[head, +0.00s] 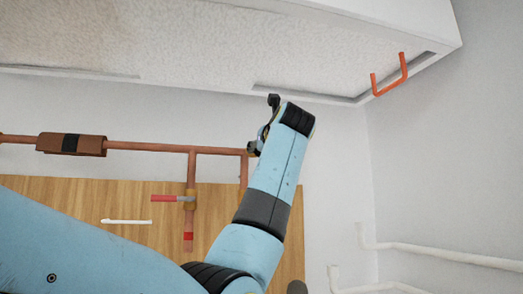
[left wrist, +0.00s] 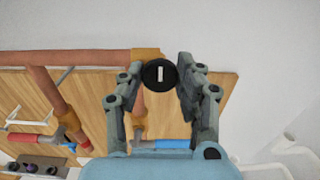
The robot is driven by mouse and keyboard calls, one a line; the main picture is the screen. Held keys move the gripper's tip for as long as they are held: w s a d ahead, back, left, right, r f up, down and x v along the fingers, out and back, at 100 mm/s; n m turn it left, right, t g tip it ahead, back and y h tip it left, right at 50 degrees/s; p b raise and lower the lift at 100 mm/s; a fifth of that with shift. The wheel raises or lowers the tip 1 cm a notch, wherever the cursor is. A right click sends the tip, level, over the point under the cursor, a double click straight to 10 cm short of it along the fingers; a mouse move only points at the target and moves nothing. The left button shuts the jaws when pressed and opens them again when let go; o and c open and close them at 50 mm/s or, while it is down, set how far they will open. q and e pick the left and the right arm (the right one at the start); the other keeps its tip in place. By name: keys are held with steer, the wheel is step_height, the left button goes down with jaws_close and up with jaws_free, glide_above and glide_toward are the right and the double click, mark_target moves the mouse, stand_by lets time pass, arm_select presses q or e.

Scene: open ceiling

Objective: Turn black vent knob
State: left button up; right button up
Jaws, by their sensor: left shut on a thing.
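The black vent knob (left wrist: 159,74) is round, with a white bar mark that stands upright in the left wrist view. It sits at the end of the copper pipework, by a brass-coloured fitting (left wrist: 146,54). My left gripper (left wrist: 162,77) has one finger on each side of the knob and is shut on it. In the head view, my left gripper (head: 262,124) is at the right end of the horizontal copper pipe, and I cannot make out the knob there. My right gripper is not in view.
A copper pipe (head: 150,146) runs along the wall above a wooden panel (head: 75,200). A red-handled valve (head: 165,198) is on a branch pipe. An orange-red hook-shaped bar (head: 390,88) is on the upper ledge. White pipes (head: 440,252) run at lower right.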

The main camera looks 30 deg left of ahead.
arm_select(q)
steer(key=o, duration=0.9)
steer(key=shift+f, duration=0.2)
steer(key=shift+c, duration=0.2)
steer(key=o, duration=0.3)
steer(key=shift+r, duration=0.15)
steer(key=shift+d, duration=0.1)
steer(key=v, duration=1.2)
